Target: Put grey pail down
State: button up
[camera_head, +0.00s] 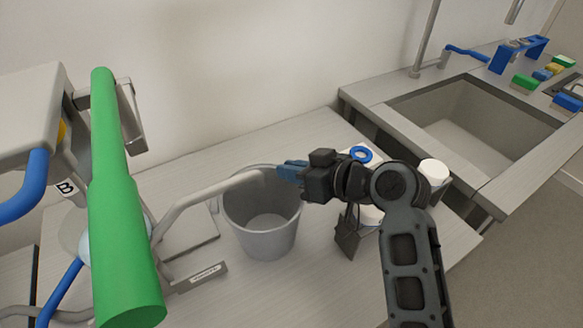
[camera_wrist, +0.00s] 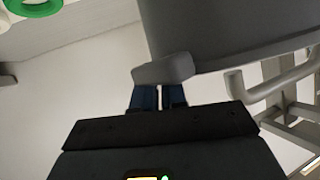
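The grey pail (camera_head: 262,235) is upright and empty over the light table, left of my gripper in the head view. My gripper (camera_head: 284,171) is at the pail's upper right rim, with its blue fingertips there. In the wrist view the pail wall (camera_wrist: 230,30) fills the upper right. My gripper's fingers (camera_wrist: 159,92) are close together on a grey tab, which looks like the pail's handle. I cannot tell whether the pail's base touches the table.
A grey bent pipe (camera_head: 205,192) reaches over the pail from a machine with a green cylinder (camera_head: 122,210). White-lidded containers (camera_head: 434,171) stand right, before a sink (camera_head: 475,120). Table front is clear.

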jog(key=o, duration=0.5)
jog(key=shift+r, duration=0.15)
jog(key=b+v, duration=0.1)
jog(key=v, duration=1.1)
